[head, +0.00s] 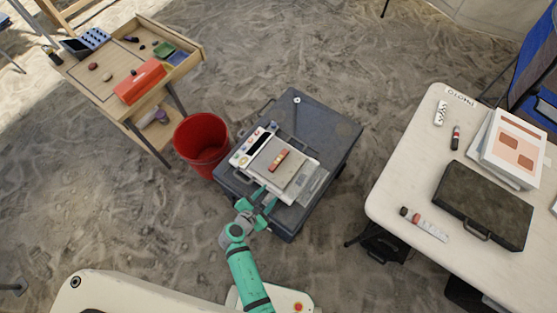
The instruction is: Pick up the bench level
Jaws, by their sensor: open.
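What looks like the bench level (278,161), a small red bar with a pale yellowish middle, lies on the grey plate of a white bench scale (313,166). The scale rests on a dark grey case (335,128) standing on the sand. My gripper (264,195), with green fingers, is open at the near edge of the scale. In the picture it is below and left of the bar, apart from it, with nothing seen between the fingers. Its exact height over the case cannot be told.
A red bucket (202,143) stands left of the case. A wooden table (103,78) with an orange-red box (140,82) and small items is at upper left. A white table (400,175) at right holds a dark case (483,205) and papers. Open sand lies beyond.

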